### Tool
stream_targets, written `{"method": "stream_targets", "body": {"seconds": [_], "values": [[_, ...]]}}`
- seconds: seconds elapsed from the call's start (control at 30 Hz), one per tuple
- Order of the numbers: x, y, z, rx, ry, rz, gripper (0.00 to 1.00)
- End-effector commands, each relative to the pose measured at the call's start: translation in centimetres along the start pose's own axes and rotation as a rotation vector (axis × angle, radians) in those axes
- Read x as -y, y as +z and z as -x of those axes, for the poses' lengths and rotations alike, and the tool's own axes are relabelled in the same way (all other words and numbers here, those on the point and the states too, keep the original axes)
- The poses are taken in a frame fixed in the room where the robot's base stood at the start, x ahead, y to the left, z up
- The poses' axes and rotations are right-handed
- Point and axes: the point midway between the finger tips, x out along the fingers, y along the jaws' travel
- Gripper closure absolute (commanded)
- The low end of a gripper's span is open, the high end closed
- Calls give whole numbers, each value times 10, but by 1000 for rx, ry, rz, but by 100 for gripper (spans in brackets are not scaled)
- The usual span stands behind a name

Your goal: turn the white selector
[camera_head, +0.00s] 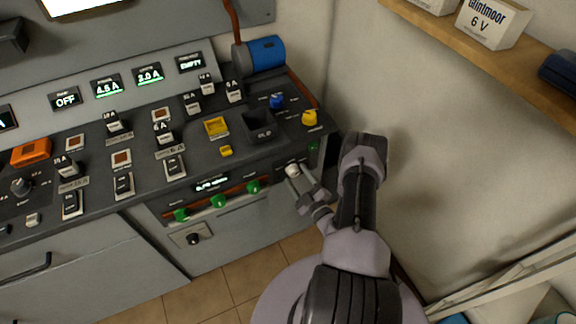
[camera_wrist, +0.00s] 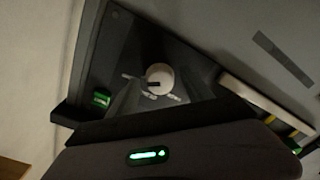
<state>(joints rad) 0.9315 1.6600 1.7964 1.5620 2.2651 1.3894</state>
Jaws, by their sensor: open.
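The white selector (camera_head: 292,170) is a small round knob on the front face of the console, at its right end. In the wrist view the white selector (camera_wrist: 160,73) faces me as a pale disc with a dark pointer mark directed left. Faint labels sit around it. My gripper (camera_head: 298,176) is open at the selector, its fingers reaching toward the panel. In the wrist view the fingers of my gripper (camera_wrist: 159,88) lie on either side of the knob. I cannot tell whether either finger touches it.
Green knobs (camera_head: 218,201) line the front strip left of the selector, near a small display (camera_head: 211,185). Yellow (camera_head: 310,118) and blue (camera_head: 277,101) knobs sit on the console top above. A wall (camera_head: 450,130) and a shelf (camera_head: 480,50) with boxes stand at right.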

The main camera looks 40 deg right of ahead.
Motion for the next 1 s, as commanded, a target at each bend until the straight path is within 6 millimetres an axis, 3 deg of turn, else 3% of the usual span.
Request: {"method": "stream_targets", "body": {"seconds": [0.4, 0.7, 1.0], "values": [[0, 0, -2, 2, 2, 1, 41], [0, 0, -2, 2, 2, 1, 100], [-1, 0, -2, 3, 1, 39, 100]]}}
